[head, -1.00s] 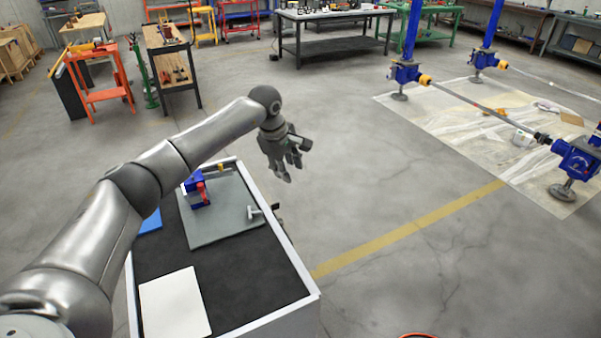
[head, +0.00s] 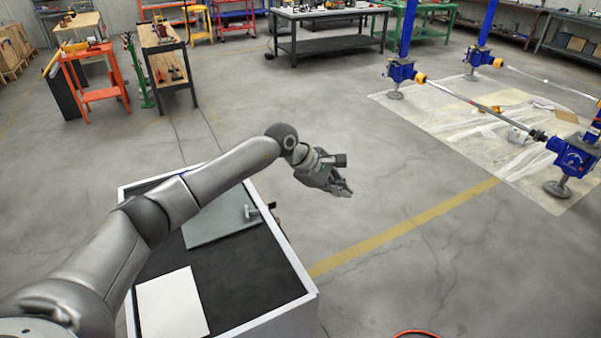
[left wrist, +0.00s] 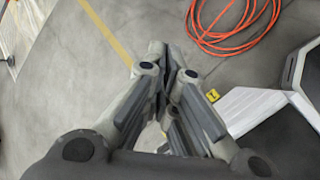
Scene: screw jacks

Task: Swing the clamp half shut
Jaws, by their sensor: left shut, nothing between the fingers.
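The blue block with a red part, which looks like the clamp, is hidden behind my left arm in the head view. The grey plate (head: 215,222) that it stood on shows in part on the cart. A small T-shaped metal piece (head: 252,213) sits at the plate's right edge. My left gripper (head: 345,189) is shut and empty, out over the floor to the right of the cart. It also shows in the left wrist view (left wrist: 175,58), with its fingers together. My right gripper is not in view.
The cart's dark top (head: 240,275) holds a white sheet (head: 172,305) at the front. An orange hose (left wrist: 235,25) lies coiled on the floor. Blue screw jacks (head: 575,157) stand on a pale mat at right. The floor between is clear.

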